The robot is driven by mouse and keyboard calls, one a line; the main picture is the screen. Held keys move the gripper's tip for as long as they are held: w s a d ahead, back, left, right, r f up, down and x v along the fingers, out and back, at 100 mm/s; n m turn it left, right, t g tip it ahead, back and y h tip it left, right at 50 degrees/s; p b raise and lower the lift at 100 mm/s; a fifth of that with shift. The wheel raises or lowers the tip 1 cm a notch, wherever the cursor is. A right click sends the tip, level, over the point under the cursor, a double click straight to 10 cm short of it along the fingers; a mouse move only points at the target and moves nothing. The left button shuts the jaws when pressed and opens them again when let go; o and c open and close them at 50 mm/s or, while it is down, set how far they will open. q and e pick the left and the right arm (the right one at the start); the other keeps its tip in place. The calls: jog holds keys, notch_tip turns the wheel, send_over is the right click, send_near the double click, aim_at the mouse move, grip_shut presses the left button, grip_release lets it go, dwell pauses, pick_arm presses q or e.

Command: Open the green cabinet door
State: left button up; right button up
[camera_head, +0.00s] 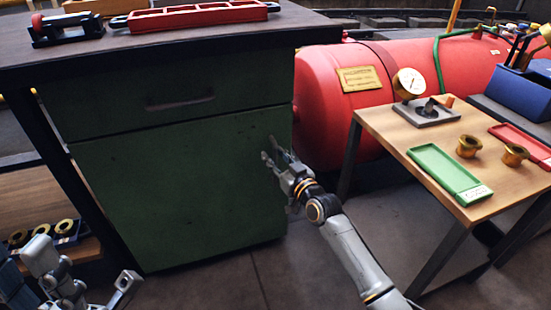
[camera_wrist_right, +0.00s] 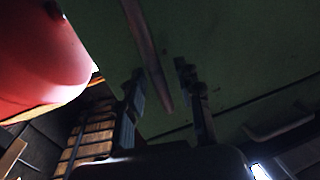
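The green cabinet door (camera_head: 170,195) is below a drawer front in the dark workbench, and it looks closed. My right gripper (camera_head: 274,156) is at the door's right side, near its upper right edge. In the right wrist view its two fingers (camera_wrist_right: 160,72) are spread apart. A slim bar-like handle (camera_wrist_right: 148,45) on the green surface (camera_wrist_right: 230,50) runs between or just beyond them; I cannot tell whether they touch it.
A red tank (camera_head: 325,110) stands right of the cabinet. A wooden table (camera_head: 400,130) with a gauge (camera_head: 409,83), green tray (camera_head: 448,172) and brass parts is further right. The drawer (camera_head: 170,95) is above the door. Floor in front of the cabinet is clear.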

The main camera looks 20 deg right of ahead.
grip_shut()
jog(key=shift+s, duration=0.15)
